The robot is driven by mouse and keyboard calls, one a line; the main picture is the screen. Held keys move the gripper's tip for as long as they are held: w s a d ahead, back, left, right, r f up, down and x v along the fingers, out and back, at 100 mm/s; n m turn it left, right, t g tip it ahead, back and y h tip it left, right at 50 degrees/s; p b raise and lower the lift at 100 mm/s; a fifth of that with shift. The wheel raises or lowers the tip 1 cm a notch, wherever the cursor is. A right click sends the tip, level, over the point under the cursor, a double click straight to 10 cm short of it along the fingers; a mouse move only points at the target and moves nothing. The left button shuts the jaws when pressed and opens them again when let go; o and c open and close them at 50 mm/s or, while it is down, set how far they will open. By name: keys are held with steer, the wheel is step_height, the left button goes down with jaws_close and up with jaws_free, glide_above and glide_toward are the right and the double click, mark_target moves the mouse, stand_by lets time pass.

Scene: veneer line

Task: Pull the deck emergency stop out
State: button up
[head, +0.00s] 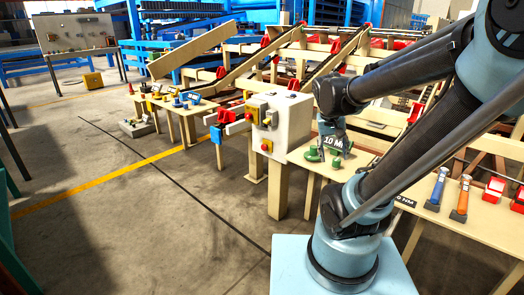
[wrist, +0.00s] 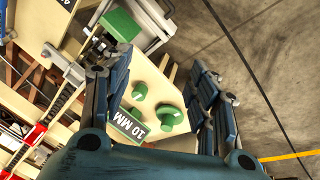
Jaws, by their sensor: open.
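A pale control box (head: 280,118) stands on a post left of my arm in the head view. A red round button (head: 266,146) sits low on its front face, and a yellow piece with red (head: 256,112) sits higher up. I cannot tell for sure which is the deck emergency stop. My gripper (head: 335,132) is to the right of the box, above a wooden table, apart from the box. In the wrist view my gripper (wrist: 155,65) has its fingers spread wide with nothing held. The buttons cannot be made out there.
A small bench (head: 175,105) with parts stands left. The floor (head: 130,210) in front is clear.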

steer(key=w+a+f+m+t+h, duration=0.1)
steer(key=w+a+t+h, duration=0.1)
steer(key=w+a, duration=0.8)
steer(key=w+a+m+t+h, duration=0.1)
steer(key=w+a+m+h, duration=0.3)
steer(key=w, duration=1)
steer(key=w+a+f+n+t, duration=0.1)
steer(key=w+a+f, duration=0.2)
steer(key=a, duration=0.3)
steer(key=w+a+f+t, duration=0.1)
steer(key=w+a+f, duration=0.1)
steer(key=a, duration=0.4)
steer(key=m+t, duration=0.1)
steer(key=t, duration=0.2)
glide_toward(263, 147)
steer(key=shift+h, duration=0.3)
steer(key=x, duration=0.9)
steer(key=shift+w+f, duration=0.3)
steer(key=shift+f, duration=0.15)
